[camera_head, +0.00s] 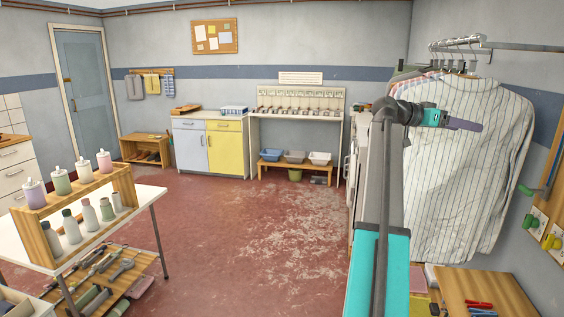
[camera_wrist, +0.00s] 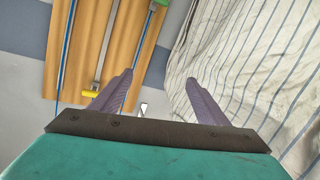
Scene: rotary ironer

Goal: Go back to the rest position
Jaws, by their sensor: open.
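My gripper (camera_head: 466,124) is at the right in the head view, raised in front of the hanging striped shirts (camera_head: 463,185). In the wrist view my gripper (camera_wrist: 157,82) shows two purple fingers spread apart with nothing between them. The striped cloth (camera_wrist: 255,65) fills the right side of the wrist view, close beside the right finger; whether they touch I cannot tell. My arm runs up from the bottom of the head view and hides part of the white unit behind it.
A wooden board (camera_wrist: 85,45) with blue rods is on the wall beyond the fingers. A wooden surface (camera_head: 485,290) with red items lies at lower right. A white table (camera_head: 150,195) with a bottle rack stands at left. The red floor (camera_head: 250,225) between is clear.

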